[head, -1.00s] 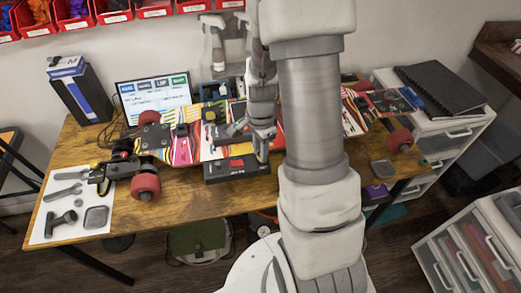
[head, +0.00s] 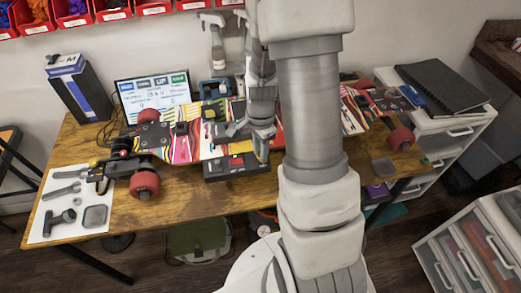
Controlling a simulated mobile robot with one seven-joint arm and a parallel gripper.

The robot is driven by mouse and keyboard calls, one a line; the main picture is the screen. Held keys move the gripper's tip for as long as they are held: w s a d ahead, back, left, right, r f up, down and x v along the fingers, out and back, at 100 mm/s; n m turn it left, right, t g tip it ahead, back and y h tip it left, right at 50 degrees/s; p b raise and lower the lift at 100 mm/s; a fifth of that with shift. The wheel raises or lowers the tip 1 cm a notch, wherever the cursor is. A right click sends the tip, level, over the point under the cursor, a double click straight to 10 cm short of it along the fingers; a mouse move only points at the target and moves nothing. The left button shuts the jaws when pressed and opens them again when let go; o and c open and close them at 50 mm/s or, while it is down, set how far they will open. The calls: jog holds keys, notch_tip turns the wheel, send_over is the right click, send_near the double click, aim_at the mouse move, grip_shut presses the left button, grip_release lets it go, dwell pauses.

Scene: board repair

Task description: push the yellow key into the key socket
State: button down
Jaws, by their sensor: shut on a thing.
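My gripper (head: 252,138) is in front of the colourful striped skateboard deck (head: 185,148), by the right part of a dark box with a red part on its top (head: 236,167). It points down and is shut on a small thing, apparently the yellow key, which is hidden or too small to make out. I cannot pick out the key socket for sure, nor tell whether the key touches it.
Red wheels (head: 145,184) and a dark clamp (head: 122,165) are at the deck's left end. A white sheet with tools (head: 70,205) lies at the table's left. A lit screen (head: 155,95) stands behind. The front of the wooden table (head: 185,212) is clear.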

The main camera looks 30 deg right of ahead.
jog(key=shift+c, duration=1.5)
grip_release()
jog(key=shift+r, duration=0.2)
jog(key=shift+r+p, duration=1.15)
jog(key=shift+r, duration=0.1)
jog(key=shift+r, duration=0.25)
jog(key=shift+r+p, duration=2.45)
jog(key=shift+r, duration=0.4)
